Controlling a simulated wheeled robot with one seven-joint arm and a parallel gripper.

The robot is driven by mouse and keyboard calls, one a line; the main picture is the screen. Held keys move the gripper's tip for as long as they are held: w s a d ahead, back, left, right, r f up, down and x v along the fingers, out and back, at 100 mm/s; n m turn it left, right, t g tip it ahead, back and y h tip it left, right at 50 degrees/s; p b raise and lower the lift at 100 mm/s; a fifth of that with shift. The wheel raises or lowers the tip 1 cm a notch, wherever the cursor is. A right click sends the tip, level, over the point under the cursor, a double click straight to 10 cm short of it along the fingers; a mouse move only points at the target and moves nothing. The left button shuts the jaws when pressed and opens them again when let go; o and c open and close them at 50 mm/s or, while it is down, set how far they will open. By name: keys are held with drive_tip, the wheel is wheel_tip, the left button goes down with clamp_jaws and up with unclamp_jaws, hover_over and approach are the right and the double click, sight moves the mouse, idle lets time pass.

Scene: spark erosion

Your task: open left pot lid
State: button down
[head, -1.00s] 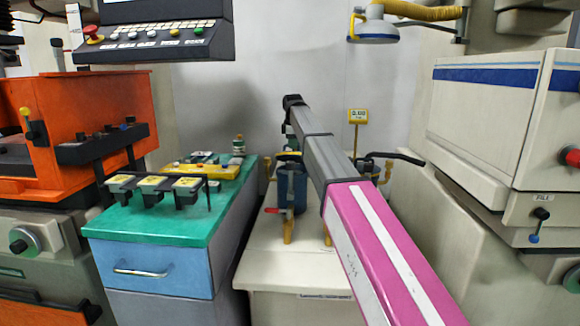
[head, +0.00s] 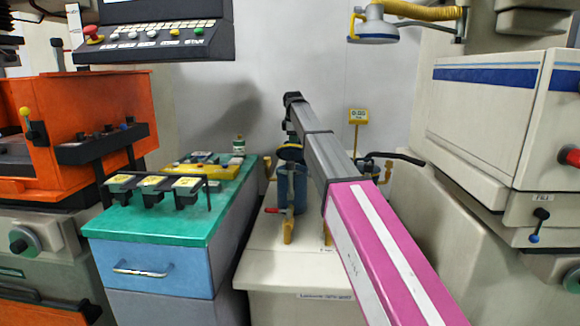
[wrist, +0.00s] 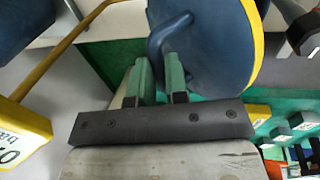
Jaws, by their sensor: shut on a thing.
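The left pot (head: 293,190) is a blue cylinder on the pale cabinet in the head view. Its dark lid (head: 290,153) shows just above the pot's rim and looks raised and tilted; the arm partly hides it. In the wrist view the lid (wrist: 215,45) is a blue disc with a yellow rim and a dark blue bent handle (wrist: 156,36). My gripper (wrist: 158,62) has green fingers, shut on this handle. The fingers are mostly hidden behind the arm in the head view.
A second pot, mostly hidden by my arm, has a black handle (head: 400,157) to the right. A green-topped cabinet (head: 150,225) with yellow-topped tools is to the left; a white machine (head: 490,115) stands at right.

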drive_tip(key=shift+w+r, duration=0.2)
drive_tip(key=shift+w, duration=0.95)
drive_tip(key=shift+w, duration=1.4)
drive_tip(key=shift+w, duration=0.35)
drive_tip(key=c, duration=1.6)
unclamp_jaws()
drive_tip(key=shift+w+d+f, duration=0.1)
drive_tip(key=shift+w+f, duration=0.15)
drive_tip(key=shift+w, duration=0.4)
drive_tip(key=shift+c, duration=0.2)
drive_tip(key=shift+o, duration=0.4)
drive_tip(key=shift+f, duration=0.1)
drive_tip(key=shift+o, duration=0.2)
drive_tip(key=shift+f, duration=0.1)
drive_tip(key=shift+w+f, duration=0.1)
drive_tip(key=shift+w, duration=0.15)
